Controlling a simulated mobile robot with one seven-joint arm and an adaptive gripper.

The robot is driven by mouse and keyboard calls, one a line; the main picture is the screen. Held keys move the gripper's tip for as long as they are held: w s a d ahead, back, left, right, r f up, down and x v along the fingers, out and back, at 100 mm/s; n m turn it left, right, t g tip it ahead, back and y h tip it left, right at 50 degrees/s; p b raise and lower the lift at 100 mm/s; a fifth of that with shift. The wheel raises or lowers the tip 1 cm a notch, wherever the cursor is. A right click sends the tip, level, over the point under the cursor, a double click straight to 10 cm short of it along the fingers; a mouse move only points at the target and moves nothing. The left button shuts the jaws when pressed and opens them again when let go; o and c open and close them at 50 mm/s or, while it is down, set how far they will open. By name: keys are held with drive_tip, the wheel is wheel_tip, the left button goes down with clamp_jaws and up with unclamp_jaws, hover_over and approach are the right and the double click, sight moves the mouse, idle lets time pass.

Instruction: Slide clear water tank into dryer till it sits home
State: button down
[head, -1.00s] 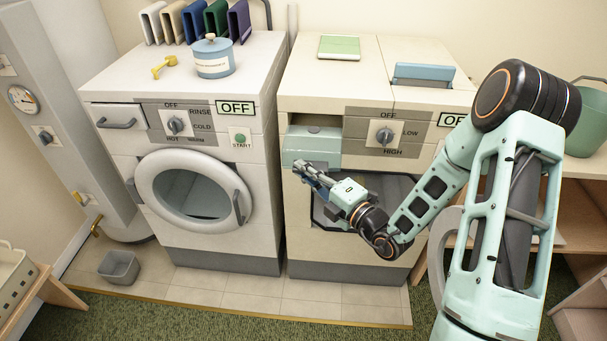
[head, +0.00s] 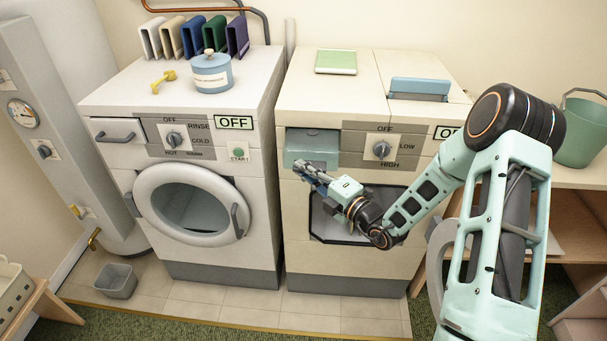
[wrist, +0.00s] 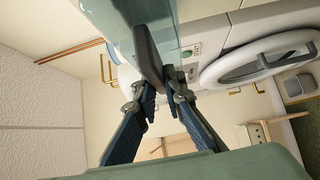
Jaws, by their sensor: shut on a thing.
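The clear water tank (head: 311,146) is a pale teal see-through box at the slot in the dryer's (head: 350,224) upper left front. It is at least partly inside the slot, and its front still seems to stand out. My gripper (head: 306,172) is at the tank's front, shut on its dark handle. In the wrist view the fingertips (wrist: 162,88) close on the lower end of that handle (wrist: 148,52), with the see-through tank wall (wrist: 118,22) behind. The slot's inside and the tank's back end are hidden.
The washer (head: 195,210) with its round door stands left of the dryer, across a narrow gap. A green book (head: 336,61) and a blue lidded part (head: 419,88) are on the dryer top. A grey bin (head: 116,281) is on the floor at left.

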drive_tip(key=shift+w+d+f+b, duration=0.1)
drive_tip(key=shift+w+b, duration=0.3)
drive_tip(key=shift+w, duration=2.45)
drive_tip(key=shift+w+d+b, duration=0.1)
drive_tip(key=shift+w+b, duration=0.25)
drive_tip(key=shift+w, duration=2.5)
drive_tip(key=c, duration=1.9)
unclamp_jaws()
drive_tip(key=shift+c, duration=0.2)
